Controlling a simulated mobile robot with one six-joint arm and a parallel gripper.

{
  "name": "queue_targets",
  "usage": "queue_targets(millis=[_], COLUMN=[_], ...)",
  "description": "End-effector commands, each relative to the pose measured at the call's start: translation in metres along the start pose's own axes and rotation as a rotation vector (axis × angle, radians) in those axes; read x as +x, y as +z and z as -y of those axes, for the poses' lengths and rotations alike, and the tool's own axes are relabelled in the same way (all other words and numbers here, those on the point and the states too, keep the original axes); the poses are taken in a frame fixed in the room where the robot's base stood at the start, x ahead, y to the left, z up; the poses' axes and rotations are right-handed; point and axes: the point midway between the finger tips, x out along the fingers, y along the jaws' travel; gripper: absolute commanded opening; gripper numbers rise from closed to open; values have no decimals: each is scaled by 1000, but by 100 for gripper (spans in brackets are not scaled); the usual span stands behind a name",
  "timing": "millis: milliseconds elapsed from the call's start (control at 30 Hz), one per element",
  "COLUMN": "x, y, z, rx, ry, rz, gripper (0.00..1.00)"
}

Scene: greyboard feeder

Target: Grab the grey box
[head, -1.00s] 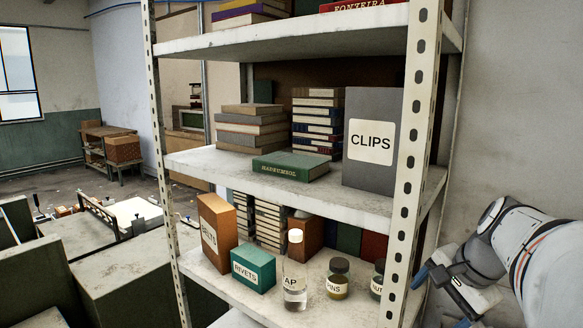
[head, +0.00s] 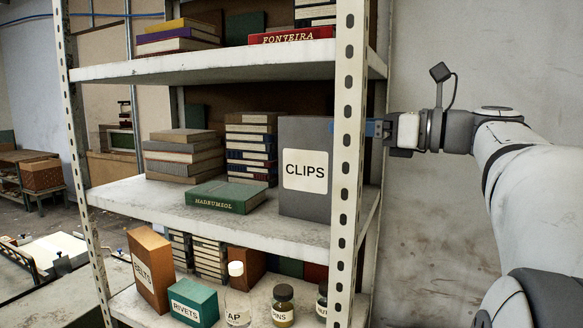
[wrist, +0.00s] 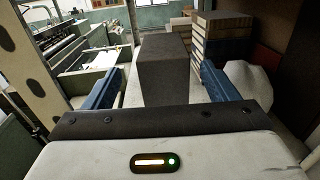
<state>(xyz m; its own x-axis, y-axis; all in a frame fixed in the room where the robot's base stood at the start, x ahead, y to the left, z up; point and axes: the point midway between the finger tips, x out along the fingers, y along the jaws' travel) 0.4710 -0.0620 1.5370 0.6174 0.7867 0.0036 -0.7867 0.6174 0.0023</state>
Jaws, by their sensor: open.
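The grey box (head: 306,200) with a white CLIPS label stands upright at the right end of the middle shelf (head: 250,227). In the head view, my gripper (head: 374,128) reaches in from the right at the height of the box's upper part, partly behind the shelf's front post. In the wrist view, the box (wrist: 164,70) stands ahead between the two blue fingers of my gripper (wrist: 160,90). The fingers are open, with a gap on either side of the box. The head view hides the fingertips behind the post and box.
The perforated front post (head: 348,130) stands close beside my gripper. A green book (head: 225,197) lies left of the box, with book stacks (head: 250,148) behind it. The upper shelf (head: 220,67) is overhead. Bottles and small boxes, including the RIVETS box (head: 193,303), stand below.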

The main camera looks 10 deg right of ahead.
Motion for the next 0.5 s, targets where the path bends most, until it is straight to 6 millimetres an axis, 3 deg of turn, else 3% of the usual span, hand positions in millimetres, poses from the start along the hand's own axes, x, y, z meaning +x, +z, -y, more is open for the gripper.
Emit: queue_targets(millis=[500], x=[63], y=[2], z=[4], rx=[-1], ry=[3], rz=[-3], gripper=[80])
